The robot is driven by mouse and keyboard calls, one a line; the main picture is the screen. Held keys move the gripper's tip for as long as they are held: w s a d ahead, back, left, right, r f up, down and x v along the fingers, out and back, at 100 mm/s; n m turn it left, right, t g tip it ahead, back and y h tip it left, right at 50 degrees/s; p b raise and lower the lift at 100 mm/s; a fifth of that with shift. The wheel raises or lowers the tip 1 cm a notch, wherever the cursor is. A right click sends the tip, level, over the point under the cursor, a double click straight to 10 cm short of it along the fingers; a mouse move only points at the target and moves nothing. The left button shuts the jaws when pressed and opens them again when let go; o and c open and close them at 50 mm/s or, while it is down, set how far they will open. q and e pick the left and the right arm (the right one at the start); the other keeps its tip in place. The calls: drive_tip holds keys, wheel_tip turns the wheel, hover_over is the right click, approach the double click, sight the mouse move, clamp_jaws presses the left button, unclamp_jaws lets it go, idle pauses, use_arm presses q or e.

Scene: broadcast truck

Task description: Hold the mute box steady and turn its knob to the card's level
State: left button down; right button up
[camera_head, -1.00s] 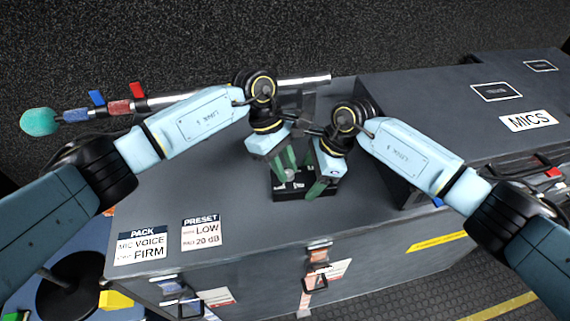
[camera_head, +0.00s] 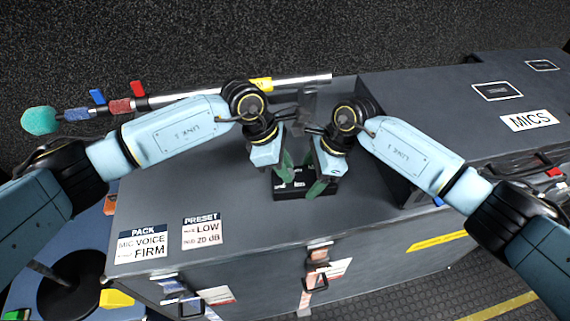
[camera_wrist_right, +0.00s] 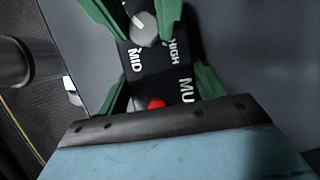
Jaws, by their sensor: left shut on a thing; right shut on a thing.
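The black mute box (camera_head: 291,193) stands on the grey case top; in the right wrist view its face (camera_wrist_right: 152,72) shows MID, HIGH, part of "MU" and a red button (camera_wrist_right: 155,103). My right gripper (camera_head: 321,185) is shut on the box, its green fingers along both sides. My left gripper (camera_head: 284,172) is shut on the grey knob (camera_wrist_right: 144,30), with its fingers on either side in the right wrist view (camera_wrist_right: 140,12). The knob's white pointer points up and slightly left there, away from MID and HIGH. No LOW mark is visible. The PRESET card (camera_head: 201,231) reads LOW, 20 dB.
A PACK card (camera_head: 142,244) lies left of the PRESET card. A boom pole (camera_head: 300,80) with a teal-tipped microphone (camera_head: 40,120) lies behind my arms. A raised MICS case (camera_head: 450,92) stands at right.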

use_arm(q)
drive_tip(key=shift+s+n+t, duration=0.1)
drive_tip(key=shift+n+t, duration=0.3)
drive_tip(key=shift+n, duration=0.7)
drive_tip(key=c, duration=1.2)
unclamp_jaws()
drive_tip(key=shift+r, duration=0.1)
drive_tip(key=v, duration=1.2)
drive_tip(key=shift+s, duration=0.1)
